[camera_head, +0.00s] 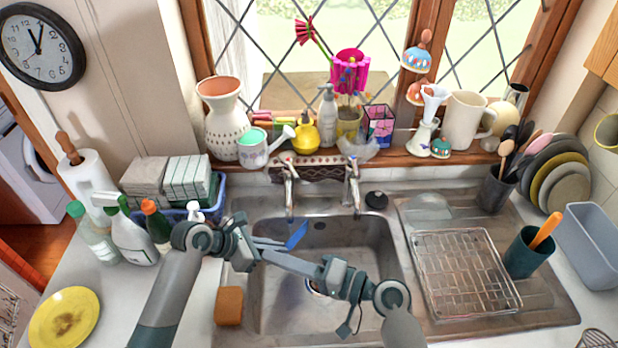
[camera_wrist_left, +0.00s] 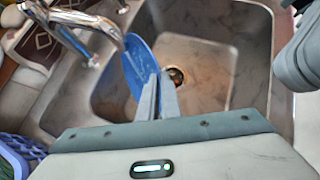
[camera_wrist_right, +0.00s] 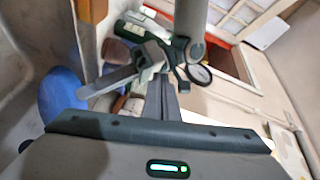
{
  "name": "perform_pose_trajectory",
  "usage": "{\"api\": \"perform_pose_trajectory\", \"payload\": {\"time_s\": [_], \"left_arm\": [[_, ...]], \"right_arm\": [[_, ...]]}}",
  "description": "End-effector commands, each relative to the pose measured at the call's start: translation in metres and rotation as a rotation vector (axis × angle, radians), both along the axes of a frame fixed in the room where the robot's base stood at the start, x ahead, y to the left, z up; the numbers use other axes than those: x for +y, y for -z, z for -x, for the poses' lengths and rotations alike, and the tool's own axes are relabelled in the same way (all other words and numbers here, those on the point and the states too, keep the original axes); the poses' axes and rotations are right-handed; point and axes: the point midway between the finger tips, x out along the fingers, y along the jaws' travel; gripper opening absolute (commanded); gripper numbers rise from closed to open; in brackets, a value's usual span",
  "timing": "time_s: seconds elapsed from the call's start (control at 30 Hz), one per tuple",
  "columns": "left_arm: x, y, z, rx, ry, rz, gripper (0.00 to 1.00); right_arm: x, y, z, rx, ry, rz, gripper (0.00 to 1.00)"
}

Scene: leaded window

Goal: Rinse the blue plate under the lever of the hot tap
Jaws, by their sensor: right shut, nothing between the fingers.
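The blue plate (camera_head: 298,235) is tilted steeply over the left part of the sink, just in front of the left tap (camera_head: 289,190). My left gripper (camera_head: 284,243) is shut on its edge. In the left wrist view the plate (camera_wrist_left: 139,58) stands between the fingers (camera_wrist_left: 158,92), near a tap spout (camera_wrist_left: 108,25). No water stream is visible. The right tap (camera_head: 353,185) stands beside the left one; I cannot tell which is hot. My right gripper (camera_head: 268,253) points left over the sink, shut and empty, close to my left gripper. The plate also shows in the right wrist view (camera_wrist_right: 60,95).
A yellow plate (camera_head: 64,318) with a brown stain lies on the left counter. A sponge (camera_head: 229,306) is at the sink's left edge. Bottles (camera_head: 130,237) stand at left. A wire rack (camera_head: 465,270) and dark cup (camera_head: 526,254) occupy the right drainer. The sink's right side is free.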

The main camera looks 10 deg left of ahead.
Motion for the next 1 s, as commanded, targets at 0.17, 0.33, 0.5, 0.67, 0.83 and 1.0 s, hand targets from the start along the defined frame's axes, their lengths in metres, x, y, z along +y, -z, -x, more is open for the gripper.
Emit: {"api": "perform_pose_trajectory", "payload": {"time_s": [0.17, 0.33, 0.5, 0.67, 0.83, 1.0], "left_arm": [[0.000, -0.001, 0.000, -0.002, 0.000, 0.001, 0.00], [0.000, -0.001, 0.000, -0.002, 0.000, 0.001, 0.00], [0.000, -0.001, 0.000, -0.002, 0.000, 0.001, 0.00], [0.000, -0.001, 0.000, -0.002, 0.000, 0.001, 0.00], [0.000, -0.001, 0.000, -0.002, 0.000, 0.001, 0.00], [0.000, -0.001, 0.000, -0.002, 0.000, 0.001, 0.00]], "right_arm": [[-0.009, -0.044, -0.042, -0.299, 0.102, -0.017, 0.00], [-0.018, -0.076, -0.069, -0.510, 0.188, -0.013, 0.00], [-0.026, -0.098, -0.089, -0.653, 0.259, 0.000, 0.00], [-0.036, -0.117, -0.107, -0.766, 0.330, 0.022, 0.00], [-0.052, -0.124, -0.131, -0.786, 0.402, 0.052, 0.00], [-0.060, -0.113, -0.140, -0.702, 0.416, 0.057, 0.00]]}}
